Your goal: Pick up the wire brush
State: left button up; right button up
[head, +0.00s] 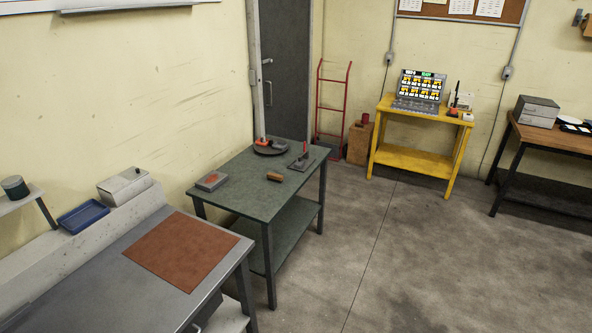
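I cannot tell for certain which object is the wire brush. A dark flat base with an upright tool (302,161) is at the right. A grey box with a reddish top (211,181) is at the left. Neither of my grippers is in view.
A grey workbench with a brown mat (182,248) fills the lower left, with a blue tray (83,217) on its back ledge. A yellow table (412,160) holds a lit screen (420,86). A red hand truck (331,105) leans by the door. Open concrete floor lies right of the green table.

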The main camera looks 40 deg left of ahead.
aim_at(276, 178)
jog(key=u, duration=0.1)
jog(key=i, duration=1.8)
jog(key=u, duration=0.9)
jog(key=i, duration=1)
jog(key=u, duration=1.05)
